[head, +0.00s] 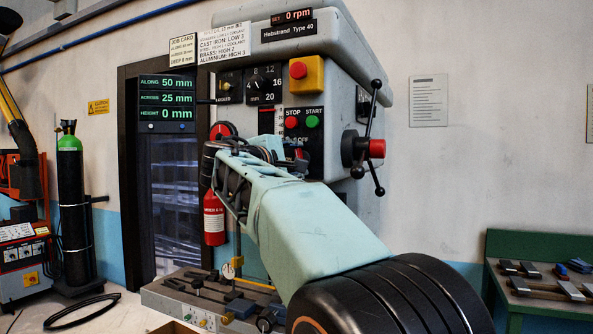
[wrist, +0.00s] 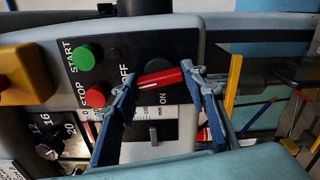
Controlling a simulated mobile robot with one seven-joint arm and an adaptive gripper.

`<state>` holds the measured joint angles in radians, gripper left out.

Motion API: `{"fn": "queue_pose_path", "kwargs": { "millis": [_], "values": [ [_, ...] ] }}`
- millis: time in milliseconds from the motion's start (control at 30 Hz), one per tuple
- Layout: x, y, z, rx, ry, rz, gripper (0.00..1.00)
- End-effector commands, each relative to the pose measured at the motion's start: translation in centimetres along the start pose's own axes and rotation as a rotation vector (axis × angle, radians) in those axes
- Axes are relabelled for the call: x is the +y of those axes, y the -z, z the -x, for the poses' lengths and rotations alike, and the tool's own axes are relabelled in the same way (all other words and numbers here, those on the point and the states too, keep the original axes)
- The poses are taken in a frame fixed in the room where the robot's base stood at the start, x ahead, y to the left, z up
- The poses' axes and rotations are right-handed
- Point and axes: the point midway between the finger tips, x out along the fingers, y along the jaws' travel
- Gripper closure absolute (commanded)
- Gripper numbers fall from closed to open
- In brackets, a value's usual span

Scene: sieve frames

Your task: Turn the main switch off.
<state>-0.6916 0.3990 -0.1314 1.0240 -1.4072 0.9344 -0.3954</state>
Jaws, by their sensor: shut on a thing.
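The main switch has a red handle (wrist: 160,78) with a white line on it, on a black plate marked OFF and ON. In the wrist view the handle lies nearly level, with OFF to its left and ON below it. My gripper (wrist: 163,86) is shut on the handle, one blue-padded finger at each end of it. In the head view my gripper (head: 294,161) reaches the panel below the stop and start buttons. There my arm and gripper hide most of the switch and part of its marks.
The red stop button (wrist: 96,95) and green start button (wrist: 82,58) sit close beside the switch. A yellow box with a red button (head: 306,75) is above. A spoked handwheel (head: 365,148) sticks out to the right.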

Motion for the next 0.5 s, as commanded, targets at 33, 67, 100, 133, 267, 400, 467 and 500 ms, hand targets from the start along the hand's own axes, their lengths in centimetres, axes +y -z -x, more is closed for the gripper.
{"fn": "queue_pose_path", "kwargs": {
  "millis": [33, 67, 100, 133, 267, 400, 467, 500],
  "values": [
    [-0.33, 0.11, 0.0, 0.0, 0.0, -0.033, 0.84],
    [-0.31, 0.11, 0.0, 0.0, 0.001, -0.053, 0.84],
    [-0.31, 0.11, 0.0, 0.0, 0.001, -0.076, 0.84],
    [-0.3, 0.11, -0.01, 0.0, 0.001, -0.093, 0.84],
    [-0.23, 0.09, -0.01, 0.0, 0.001, -0.153, 0.84],
    [-0.14, 0.05, 0.0, 0.0, 0.001, -0.196, 0.84],
    [-0.1, 0.03, 0.0, -0.001, 0.001, -0.207, 0.84],
    [-0.08, 0.02, 0.0, -0.001, 0.001, -0.212, 0.84]
  ]
}}
